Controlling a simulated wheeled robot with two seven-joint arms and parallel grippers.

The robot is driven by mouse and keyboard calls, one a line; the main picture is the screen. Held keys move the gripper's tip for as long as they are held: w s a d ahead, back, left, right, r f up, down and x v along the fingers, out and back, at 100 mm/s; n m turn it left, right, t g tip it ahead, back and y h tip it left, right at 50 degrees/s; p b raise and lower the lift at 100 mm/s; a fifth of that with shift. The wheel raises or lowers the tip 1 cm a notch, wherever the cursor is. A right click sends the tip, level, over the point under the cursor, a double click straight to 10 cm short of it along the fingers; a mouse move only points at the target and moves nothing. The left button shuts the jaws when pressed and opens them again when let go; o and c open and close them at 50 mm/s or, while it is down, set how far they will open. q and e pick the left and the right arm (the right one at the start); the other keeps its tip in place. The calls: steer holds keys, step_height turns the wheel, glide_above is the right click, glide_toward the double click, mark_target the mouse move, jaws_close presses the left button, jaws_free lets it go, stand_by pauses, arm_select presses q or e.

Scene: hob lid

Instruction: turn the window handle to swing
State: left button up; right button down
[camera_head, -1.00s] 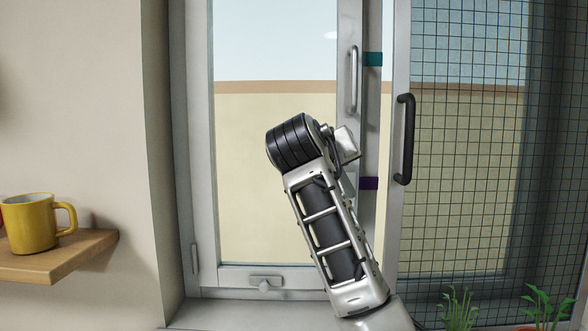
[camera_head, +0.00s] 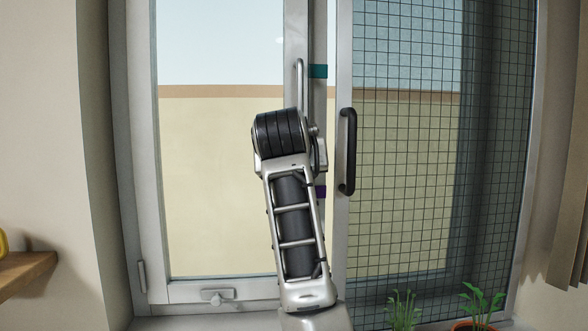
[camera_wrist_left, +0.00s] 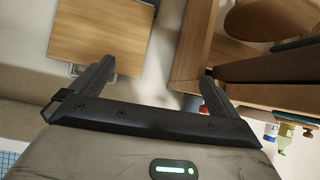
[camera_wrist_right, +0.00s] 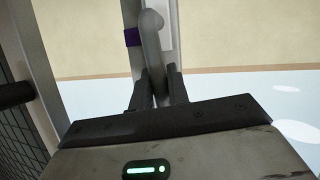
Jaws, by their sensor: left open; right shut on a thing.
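The window handle (camera_head: 299,76) is a slim silver bar standing upright on the right stile of the pale window frame in the head view. Its lower part is hidden behind my right arm. In the right wrist view the handle (camera_wrist_right: 151,42) lies between the fingers of my right gripper (camera_wrist_right: 157,84), which is shut on it. A teal mark (camera_head: 318,71) and a purple mark (camera_head: 320,192) sit just right of the handle. My left gripper (camera_wrist_left: 155,72) is open and empty, away from the window; it is outside the head view.
A mesh screen (camera_head: 415,140) with a black pull handle (camera_head: 347,150) stands right of the window. Potted plants (camera_head: 480,300) sit below it. A wooden shelf (camera_head: 22,272) with a yellow mug (camera_head: 3,243) is at the left. Wooden furniture (camera_wrist_left: 100,38) shows below my left gripper.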

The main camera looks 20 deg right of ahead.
steer(key=c, duration=1.5)
jaws_free()
arm_select(q)
steer(key=shift+r, duration=0.15)
arm_select(e)
steer(key=shift+o, duration=0.8)
arm_select(q)
steer(key=shift+d+f+b, duration=0.1)
steer(key=shift+f+b, duration=0.45)
steer(key=shift+b, duration=0.65)
arm_select(e)
steer(key=v, duration=1.6)
steer(key=shift+d, duration=0.1)
